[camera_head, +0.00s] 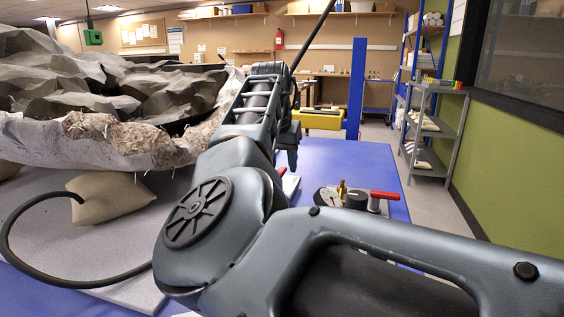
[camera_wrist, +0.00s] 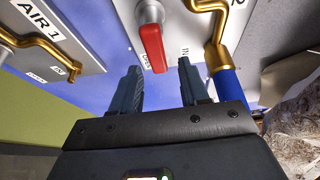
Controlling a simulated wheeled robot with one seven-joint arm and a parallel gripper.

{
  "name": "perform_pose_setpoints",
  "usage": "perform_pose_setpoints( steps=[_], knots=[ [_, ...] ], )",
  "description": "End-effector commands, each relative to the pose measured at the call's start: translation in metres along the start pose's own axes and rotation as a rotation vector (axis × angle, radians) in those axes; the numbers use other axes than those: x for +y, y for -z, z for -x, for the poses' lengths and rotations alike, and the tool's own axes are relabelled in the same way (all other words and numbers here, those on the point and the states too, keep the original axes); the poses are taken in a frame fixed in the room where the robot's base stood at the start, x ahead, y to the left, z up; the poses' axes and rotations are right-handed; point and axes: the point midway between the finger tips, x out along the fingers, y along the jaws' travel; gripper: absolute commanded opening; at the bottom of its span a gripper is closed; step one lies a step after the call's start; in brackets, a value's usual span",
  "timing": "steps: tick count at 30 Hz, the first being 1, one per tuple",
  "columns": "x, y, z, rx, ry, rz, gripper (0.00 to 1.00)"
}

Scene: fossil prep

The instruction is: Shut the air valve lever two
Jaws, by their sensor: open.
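In the wrist view a red lever (camera_wrist: 152,45) sits on a light grey valve panel (camera_wrist: 184,22) whose label ends in a 2, mostly cut off at the top. The lever points toward my gripper, along small lettering that I cannot read surely. A brass pipe (camera_wrist: 218,52) runs beside it into a blue fitting (camera_wrist: 228,90). My gripper (camera_wrist: 158,66) is open and empty. Its fingertips are to either side of the lever's free end, in the picture; whether they touch it I cannot tell. In the head view my arm hides most of this panel and the gripper.
A second panel marked AIR 1 (camera_wrist: 45,35) stands close at left in the wrist view. In the head view a red lever (camera_head: 384,195) and a gauge (camera_head: 328,197) stand on the blue table (camera_head: 350,160). A large jacketed fossil (camera_head: 110,140) and a black hose (camera_head: 30,275) lie left.

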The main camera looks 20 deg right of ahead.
Motion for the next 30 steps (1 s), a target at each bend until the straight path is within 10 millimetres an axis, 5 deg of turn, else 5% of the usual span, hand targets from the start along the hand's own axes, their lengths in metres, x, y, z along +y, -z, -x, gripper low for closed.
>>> perform_pose_setpoints(
  steps=[5,19,30],
  knots=[
    [0.0001,0.0,-0.0001,0.0,0.0,0.0,0.45],
    [0.0002,-0.0001,0.0,0.0,-0.001,0.0,0.01],
    [0.0014,0.0005,0.0012,-0.001,-0.011,-0.018,0.0]
  ],
)
